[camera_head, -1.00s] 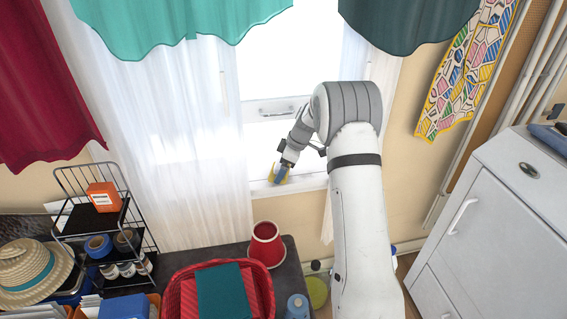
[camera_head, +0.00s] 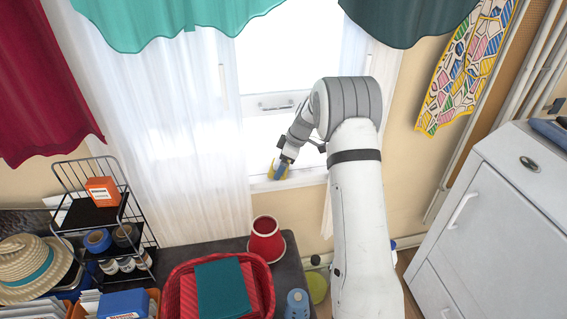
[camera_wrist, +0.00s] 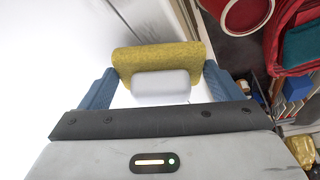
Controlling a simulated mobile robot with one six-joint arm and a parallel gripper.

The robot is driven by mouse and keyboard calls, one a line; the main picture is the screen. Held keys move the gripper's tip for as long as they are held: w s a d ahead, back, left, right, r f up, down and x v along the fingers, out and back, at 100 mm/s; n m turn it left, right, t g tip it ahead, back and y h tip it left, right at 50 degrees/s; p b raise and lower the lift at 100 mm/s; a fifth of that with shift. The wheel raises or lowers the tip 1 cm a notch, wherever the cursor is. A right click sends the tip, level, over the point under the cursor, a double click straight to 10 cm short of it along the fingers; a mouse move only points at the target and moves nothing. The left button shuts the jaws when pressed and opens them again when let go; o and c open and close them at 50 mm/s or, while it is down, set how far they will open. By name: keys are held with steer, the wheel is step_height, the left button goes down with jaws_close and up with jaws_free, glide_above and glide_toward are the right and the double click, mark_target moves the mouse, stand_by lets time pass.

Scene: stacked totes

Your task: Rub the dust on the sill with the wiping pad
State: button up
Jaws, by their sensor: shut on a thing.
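The wiping pad is a yellow block with a white grip, seen in the wrist view (camera_wrist: 160,56) and as a small yellow patch in the head view (camera_head: 272,171). My gripper (camera_wrist: 160,76) has blue fingers on both sides of the white grip and is shut on it. In the head view my gripper (camera_head: 281,170) is at the window sill (camera_head: 305,179), with the pad at the sill's left part, near the curtain. I cannot tell whether the pad touches the sill. Faint grey marks show on the white surface in the wrist view; I cannot tell if they are dust.
A sheer white curtain (camera_head: 190,150) hangs just left of the pad. Below the sill, a dark table holds a red cup-shaped thing (camera_head: 266,241) and a red basket (camera_head: 172,290). A wire rack (camera_head: 150,240) stands left, and a white cabinet (camera_head: 490,225) stands right.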

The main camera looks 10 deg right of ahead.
steer(key=shift+f+b, duration=0.55)
steer(key=shift+f, duration=0.1)
steer(key=shift+d, duration=0.1)
